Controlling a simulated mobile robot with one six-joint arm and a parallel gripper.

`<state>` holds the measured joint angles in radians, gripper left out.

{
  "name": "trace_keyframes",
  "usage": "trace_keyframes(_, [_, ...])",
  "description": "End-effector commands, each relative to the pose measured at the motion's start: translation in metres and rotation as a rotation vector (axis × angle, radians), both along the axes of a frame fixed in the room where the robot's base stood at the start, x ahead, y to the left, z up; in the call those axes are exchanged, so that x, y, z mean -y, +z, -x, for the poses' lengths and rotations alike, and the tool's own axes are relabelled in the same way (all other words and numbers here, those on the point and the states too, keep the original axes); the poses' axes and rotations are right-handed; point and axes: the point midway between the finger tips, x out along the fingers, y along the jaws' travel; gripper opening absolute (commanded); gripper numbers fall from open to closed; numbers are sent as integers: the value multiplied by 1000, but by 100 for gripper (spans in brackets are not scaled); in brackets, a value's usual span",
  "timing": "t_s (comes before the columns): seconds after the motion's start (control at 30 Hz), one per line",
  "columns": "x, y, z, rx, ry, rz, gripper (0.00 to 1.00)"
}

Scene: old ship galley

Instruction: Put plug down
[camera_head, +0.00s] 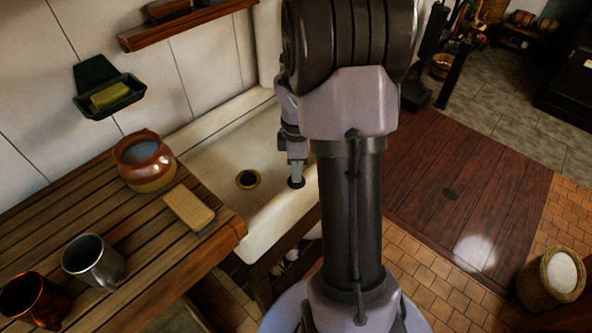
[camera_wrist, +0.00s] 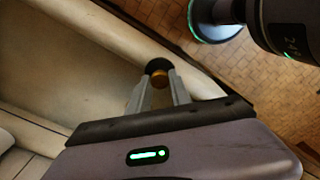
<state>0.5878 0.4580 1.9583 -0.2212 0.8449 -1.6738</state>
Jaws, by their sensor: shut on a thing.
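The plug (camera_head: 296,183) is a small dark disc held at the tip of my gripper (camera_head: 296,168), over the right part of the pale sink (camera_head: 225,140). In the wrist view the plug (camera_wrist: 157,66) shows a dark round top and a brass-coloured part between the two fingers of my gripper (camera_wrist: 159,84), near the sink's rim. My gripper is shut on it. The drain hole (camera_head: 248,179), with a brass ring, lies open to the left of the plug. I cannot tell whether the plug touches the sink.
A slatted wooden counter (camera_head: 95,200) adjoins the sink on the left. It holds a brown pot (camera_head: 145,165), a wooden brush or block (camera_head: 189,208), a metal mug (camera_head: 92,262) and a copper mug (camera_head: 35,300). A soap dish (camera_head: 108,93) and shelf (camera_head: 185,22) are on the wall.

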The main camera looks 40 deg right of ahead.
Motion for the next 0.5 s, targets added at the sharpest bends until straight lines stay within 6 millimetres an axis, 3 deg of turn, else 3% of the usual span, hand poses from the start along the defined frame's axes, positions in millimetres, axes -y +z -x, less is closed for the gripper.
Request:
trace_keyframes(0.27, [0, -1, 0, 1, -1, 1, 0])
trace_keyframes(0.3, [0, -2, 0, 1, -1, 1, 27])
trace_keyframes(0.4, [0, -1, 0, 1, -1, 1, 46])
trace_keyframes(0.5, [0, -1, 0, 1, -1, 1, 47])
